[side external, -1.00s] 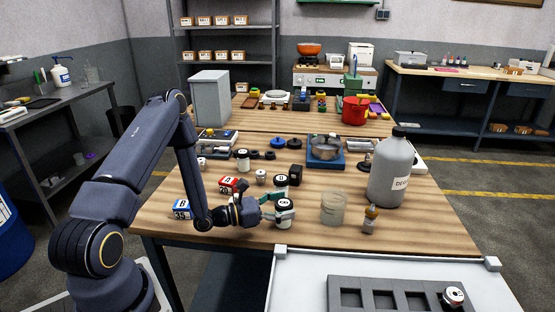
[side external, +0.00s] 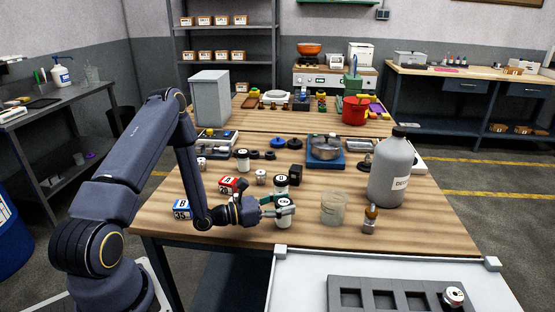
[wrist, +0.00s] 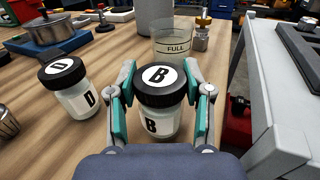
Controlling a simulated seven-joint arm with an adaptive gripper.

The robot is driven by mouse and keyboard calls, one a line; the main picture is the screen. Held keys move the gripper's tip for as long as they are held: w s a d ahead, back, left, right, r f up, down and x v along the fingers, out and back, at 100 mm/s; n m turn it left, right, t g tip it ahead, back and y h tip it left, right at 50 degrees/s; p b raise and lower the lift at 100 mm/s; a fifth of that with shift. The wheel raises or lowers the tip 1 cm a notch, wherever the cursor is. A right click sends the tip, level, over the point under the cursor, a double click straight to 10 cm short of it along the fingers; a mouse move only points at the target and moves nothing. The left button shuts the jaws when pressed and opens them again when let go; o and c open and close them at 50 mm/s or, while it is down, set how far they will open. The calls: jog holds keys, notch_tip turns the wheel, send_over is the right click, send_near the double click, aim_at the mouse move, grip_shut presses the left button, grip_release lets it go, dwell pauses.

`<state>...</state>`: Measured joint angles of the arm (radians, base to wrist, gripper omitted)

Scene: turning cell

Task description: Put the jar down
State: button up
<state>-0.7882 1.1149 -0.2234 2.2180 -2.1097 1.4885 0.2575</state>
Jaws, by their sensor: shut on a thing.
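A jar marked B with a black lid (wrist: 160,88) stands upright between my fingers in the wrist view. My gripper (wrist: 161,103) is shut on its sides, with one teal-padded finger on each side. In the side view my gripper (side external: 275,208) reaches in from the left and holds the same jar (side external: 284,219) near the front edge of the wooden table (side external: 235,262). Its base appears to be at the tabletop; contact underneath cannot be made out. A second black-lidded jar, marked D (wrist: 78,98), stands to its left in the wrist view.
A clear beaker marked FULL (wrist: 176,46) stands just beyond the held jar. A small brass-topped item (side external: 370,219) and a large grey bottle (side external: 391,170) are further right. A light-coloured stand with a grey slotted tray (side external: 400,283) is in front. Red and blue boxes (side external: 182,209) sit left.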

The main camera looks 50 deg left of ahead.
jog(key=r, duration=0.9)
jog(key=shift+w+a+r, duration=0.1)
jog(key=shift+a, duration=0.15)
jog(key=a+r+n+t+y, duration=0.1)
jog(key=a+n+y, duration=0.55)
jog(key=a, duration=0.65)
jog(key=n+g+y, duration=0.2)
jog(key=n+y, duration=0.1)
jog(key=y, duration=0.5)
send_over(228, 180)
notch_tip(228, 180, down, 5)
jog(key=shift+r, duration=0.1)
jog(key=shift+f, duration=0.4)
jog(key=shift+f, duration=0.1)
jog(key=o, duration=1.2)
